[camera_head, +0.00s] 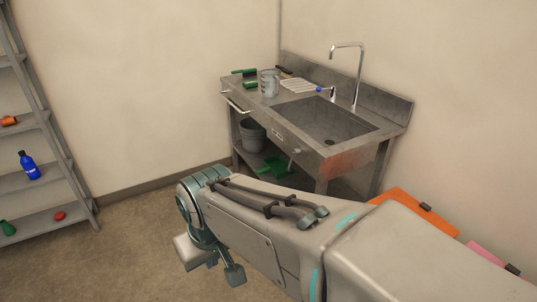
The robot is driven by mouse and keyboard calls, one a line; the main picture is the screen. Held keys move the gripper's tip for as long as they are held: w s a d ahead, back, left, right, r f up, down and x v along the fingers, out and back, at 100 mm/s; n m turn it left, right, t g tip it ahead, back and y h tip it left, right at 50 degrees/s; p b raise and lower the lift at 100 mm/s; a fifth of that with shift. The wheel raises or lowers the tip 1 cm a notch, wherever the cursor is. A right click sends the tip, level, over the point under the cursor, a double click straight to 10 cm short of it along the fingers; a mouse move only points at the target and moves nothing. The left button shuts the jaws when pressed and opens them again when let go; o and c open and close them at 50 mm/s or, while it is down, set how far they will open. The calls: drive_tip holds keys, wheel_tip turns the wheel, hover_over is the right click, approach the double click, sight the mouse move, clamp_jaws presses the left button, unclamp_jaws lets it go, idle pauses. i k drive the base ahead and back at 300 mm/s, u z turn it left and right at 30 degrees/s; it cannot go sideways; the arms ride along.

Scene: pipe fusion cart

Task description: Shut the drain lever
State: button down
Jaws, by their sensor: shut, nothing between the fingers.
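The sink bench (262,110) stands in the corner, with a sunken basin (335,122). A small pale fitting (294,153) sticks out below the basin's front edge. It looks like the drain lever, but it is too small to tell its position. A blue-ended handle (320,89) sits by the tap (357,75). My arm crosses the foreground, and my gripper (213,262) is low at the left end of it, partly hidden by the wrist. It looks shut and empty, well apart from the sink.
A bucket (252,135) and a green item (273,167) are on the lower shelf. A jug (269,83) and green-handled tools (244,72) are on the bench top. A grey shelf rack (40,135) stands left. Floor (135,220) between rack and bench is clear.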

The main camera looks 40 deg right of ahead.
sight(296, 152)
drive_tip(key=z, duration=1)
drive_tip(key=i, duration=0.9)
drive_tip(key=z, duration=1)
